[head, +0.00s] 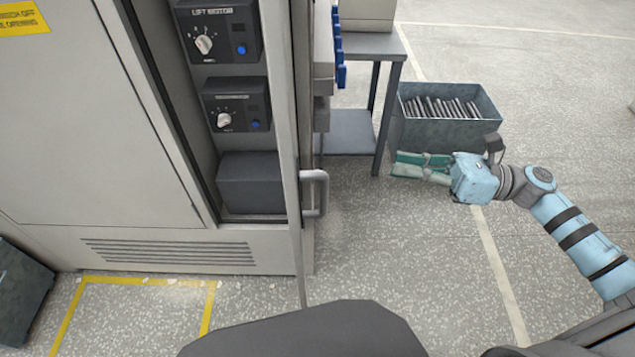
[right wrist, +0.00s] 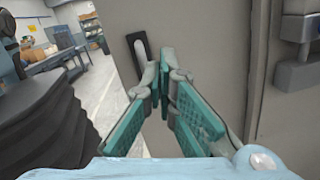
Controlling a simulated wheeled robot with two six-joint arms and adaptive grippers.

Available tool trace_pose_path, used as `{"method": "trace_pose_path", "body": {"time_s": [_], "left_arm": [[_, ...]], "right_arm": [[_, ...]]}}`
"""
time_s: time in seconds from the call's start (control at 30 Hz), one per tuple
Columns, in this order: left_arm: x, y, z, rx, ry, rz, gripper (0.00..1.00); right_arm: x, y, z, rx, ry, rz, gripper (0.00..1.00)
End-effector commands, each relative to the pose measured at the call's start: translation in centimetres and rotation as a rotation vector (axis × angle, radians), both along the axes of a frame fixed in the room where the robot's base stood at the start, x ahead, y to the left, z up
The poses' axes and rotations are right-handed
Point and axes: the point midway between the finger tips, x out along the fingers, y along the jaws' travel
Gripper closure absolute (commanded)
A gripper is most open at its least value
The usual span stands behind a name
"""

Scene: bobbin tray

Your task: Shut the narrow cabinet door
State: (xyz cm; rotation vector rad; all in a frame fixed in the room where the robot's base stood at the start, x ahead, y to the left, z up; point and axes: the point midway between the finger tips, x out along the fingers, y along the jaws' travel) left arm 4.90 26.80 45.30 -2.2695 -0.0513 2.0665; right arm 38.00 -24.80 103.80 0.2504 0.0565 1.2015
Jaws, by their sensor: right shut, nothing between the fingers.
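The narrow cabinet door (head: 283,120) stands open, swung out toward me and seen almost edge-on in the head view. Its light grey handle (head: 319,192) is on its right, outer face. The door also fills the middle of the right wrist view (right wrist: 220,45), with the handle (right wrist: 139,48) near its left edge. Behind the door is the open narrow compartment (head: 190,120). My right gripper (head: 396,164) is shut and empty, to the right of the door and pointing at it, with a gap to the handle in the head view. My left gripper is out of view.
The compartment holds a LIFT MOTOR control box (head: 218,32), a second control box (head: 237,104) and a plain dark box (head: 250,184). A grey side table (head: 350,130) and a bin of rods (head: 450,130) stand behind my right gripper. Floor between door and gripper is clear.

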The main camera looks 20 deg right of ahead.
Motion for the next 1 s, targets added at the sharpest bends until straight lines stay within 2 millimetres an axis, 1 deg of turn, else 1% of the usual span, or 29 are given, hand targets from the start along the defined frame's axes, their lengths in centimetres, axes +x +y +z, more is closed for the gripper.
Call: {"method": "trace_pose_path", "body": {"time_s": [0.03, 0.07, 0.1, 0.17, 0.27, 0.37, 0.6, 0.7, 0.83, 1.0], "left_arm": [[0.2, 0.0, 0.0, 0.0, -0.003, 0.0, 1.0], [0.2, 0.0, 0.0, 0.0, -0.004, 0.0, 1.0], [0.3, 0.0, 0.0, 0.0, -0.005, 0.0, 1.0], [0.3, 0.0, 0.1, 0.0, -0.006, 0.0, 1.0], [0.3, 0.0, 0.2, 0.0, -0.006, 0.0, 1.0], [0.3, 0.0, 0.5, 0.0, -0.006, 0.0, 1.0], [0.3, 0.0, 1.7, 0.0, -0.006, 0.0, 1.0], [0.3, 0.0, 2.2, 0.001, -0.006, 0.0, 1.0], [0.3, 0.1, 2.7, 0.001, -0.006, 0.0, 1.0], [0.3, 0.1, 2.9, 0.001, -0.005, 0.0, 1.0]], "right_arm": [[-1.8, 1.1, 0.9, -0.081, -0.096, 0.091, 1.0], [-2.7, 1.6, 1.1, -0.114, -0.14, 0.134, 1.0], [-3.4, 2.1, 1.3, -0.141, -0.177, 0.171, 1.0], [-3.8, 2.7, 1.4, -0.155, -0.199, 0.191, 1.0], [-3.5, 4.0, 1.4, -0.15, -0.2, 0.19, 1.0], [-3.1, 5.9, 1.6, -0.146, -0.2, 0.19, 1.0], [-2.1, 11.1, 1.8, -0.14, -0.197, 0.186, 1.0], [-1.7, 13.1, 1.8, -0.14, -0.195, 0.185, 1.0], [-1.4, 14.9, 1.7, -0.142, -0.193, 0.185, 1.0], [-1.2, 15.8, 1.5, -0.146, -0.19, 0.184, 1.0]]}}
